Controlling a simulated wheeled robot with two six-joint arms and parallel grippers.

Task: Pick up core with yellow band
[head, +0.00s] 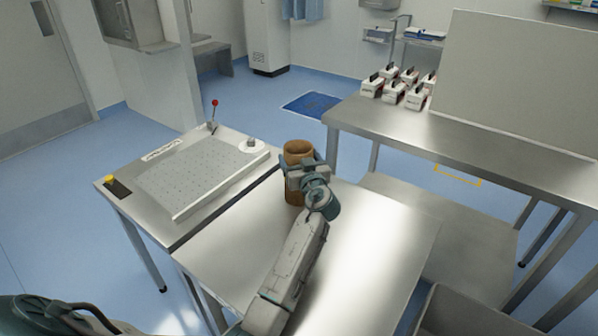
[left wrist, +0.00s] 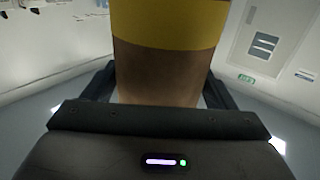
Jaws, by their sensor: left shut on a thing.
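The core (head: 293,194) is a brown, upright, hollow tube near the back edge of the front steel table (head: 215,255). My left gripper (head: 305,172) is shut on it from the near side, around its middle. In the left wrist view the brown wall of the core (left wrist: 165,72) stands between my left gripper's fingers (left wrist: 160,90), and its yellow band (left wrist: 170,22) shows just above them. In the head view the gripper hides most of the band. I cannot tell whether the core's bottom touches the table. My right gripper is not in view.
A perforated plate (head: 200,170) with a red-knobbed lever (head: 213,112) is at the left. A steel bench (head: 480,135) at the right carries several white boxes (head: 395,88) and a large upright panel (head: 520,80). The front table's top is clear around my arm.

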